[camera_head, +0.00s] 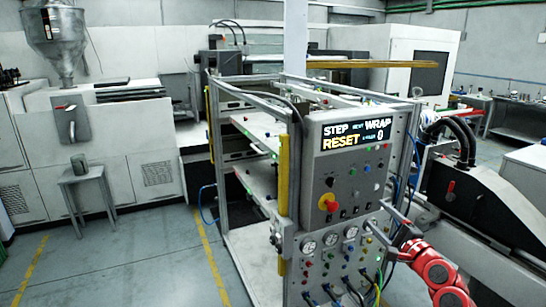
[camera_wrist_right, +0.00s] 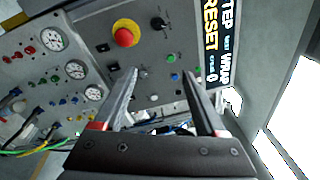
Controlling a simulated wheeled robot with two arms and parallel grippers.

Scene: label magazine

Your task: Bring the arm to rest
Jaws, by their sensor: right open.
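My right gripper (camera_head: 398,205) is at the lower right of the head view, with my red right arm behind it. It is in front of the right part of a grey control panel (camera_head: 345,178). In the wrist view the two fingers of the right gripper (camera_wrist_right: 160,75) stand apart, with nothing between them, and point toward the panel face (camera_wrist_right: 150,60). A gap to the panel seems to remain, but its size is hard to judge. My left gripper is not in view.
The panel has a lit display (camera_head: 356,135) reading STEP, WRAP and RESET, a red-and-yellow stop button (camera_head: 327,202), gauges (camera_head: 330,239) and cables below. A black machine (camera_head: 475,200) stands to the right. Open floor (camera_head: 130,260) lies to the left, with a small stool (camera_head: 85,188).

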